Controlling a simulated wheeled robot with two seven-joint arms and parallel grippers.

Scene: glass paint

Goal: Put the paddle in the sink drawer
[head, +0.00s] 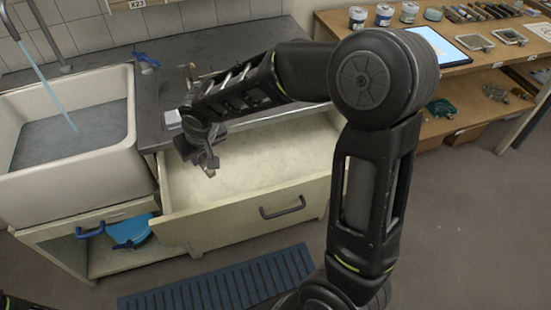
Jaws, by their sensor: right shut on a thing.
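The sink drawer (250,218) is pulled open under the dark counter, with a cream front and a dark handle. Its pale inside looks empty where I see it. My right gripper (208,163) is over the drawer's left part, pointing down. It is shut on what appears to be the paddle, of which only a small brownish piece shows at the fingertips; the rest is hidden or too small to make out. My left gripper is not in view.
A deep sink (60,170) with running water stands left of the drawer. A blue item (130,230) lies on the shelf below. A blue slatted mat (222,288) is on the floor. A wooden shelf unit (470,65) with jars and tools stands at the right.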

